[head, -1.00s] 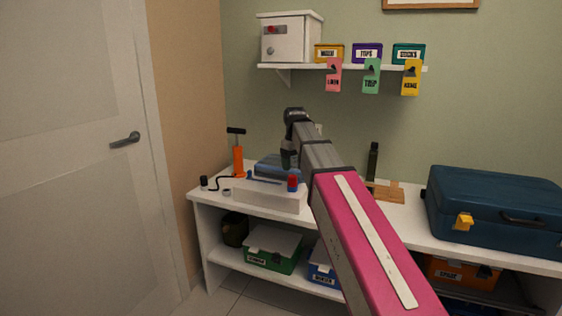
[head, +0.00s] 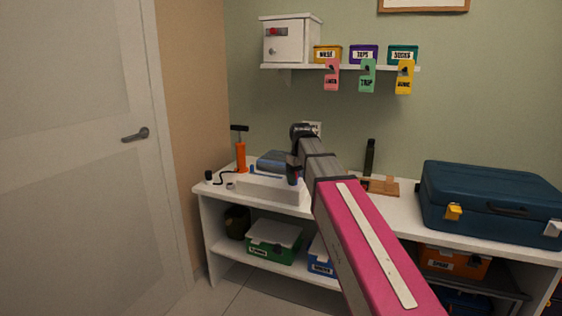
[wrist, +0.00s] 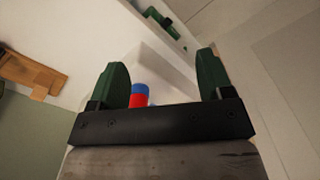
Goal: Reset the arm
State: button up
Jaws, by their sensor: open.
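My gripper shows in the wrist view (wrist: 163,72) with its two green fingers spread wide apart and nothing held between them. In the head view my pink and grey arm reaches over the white bench, and the gripper hangs down near the right end of a low white block, largely hidden by the arm. A small red and blue item (wrist: 139,96) shows between the fingers in the wrist view, beyond the palm edge. I cannot tell how far below the fingers it is.
A blue folded item (head: 274,160) lies on the white block (head: 262,189). An orange pump (head: 241,155) stands to the left. A dark blue suitcase (head: 490,200) fills the bench's right. A wall shelf (head: 340,68) holds boxes and hanging tags. Lidded boxes sit below.

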jog(key=s+d+f+m, duration=0.2)
jog(key=s+d+f, duration=0.2)
jog(key=f, duration=0.6)
jog(key=s+d+f+m, duration=0.2)
jog(key=s+d+f, duration=0.2)
jog(key=s+f, duration=0.4)
jog(key=s+d+f+m, duration=0.2)
jog(key=s+d+f, duration=0.2)
jog(key=f, duration=0.9)
jog(key=s, duration=0.3)
jog(key=shift+f+m, duration=0.15)
jog(key=shift+m, duration=0.25)
